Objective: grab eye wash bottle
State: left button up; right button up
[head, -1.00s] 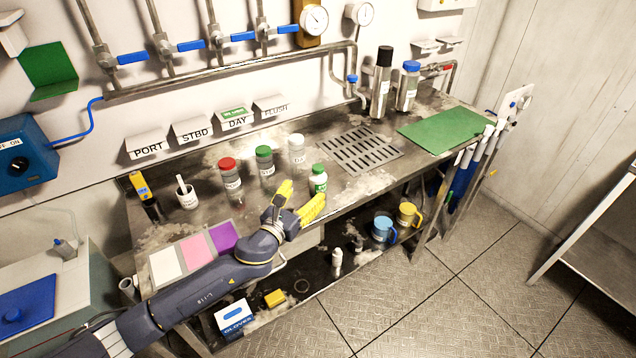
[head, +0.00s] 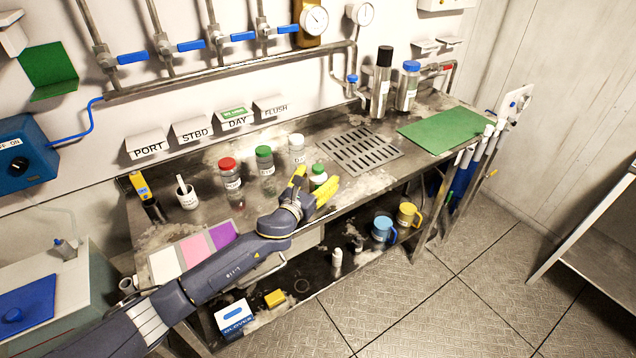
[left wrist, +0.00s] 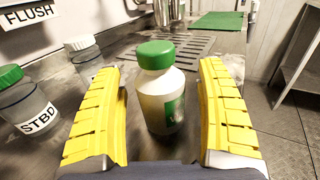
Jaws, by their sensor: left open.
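The eye wash bottle (head: 318,172) is small and white with a green cap and a green label. It stands upright on the steel bench near the front edge. In the left wrist view the bottle (left wrist: 160,88) stands between the two yellow fingers. My left gripper (head: 316,188) is open around it, with a gap showing on both sides in the left wrist view (left wrist: 163,110). In the head view the fingers hide the bottle's lower part. My right gripper is not in view.
Jars with red (head: 229,172), green (head: 265,162) and white (head: 296,150) caps stand behind and left of the bottle. A drain grate (head: 362,150) lies to its right. A green mat (head: 445,131) and two tall bottles are farther right. Mugs sit on the lower shelf.

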pick_arm(q)
jog(key=c, duration=1.4)
jog(key=shift+c, duration=0.2)
jog(key=shift+r, duration=0.1)
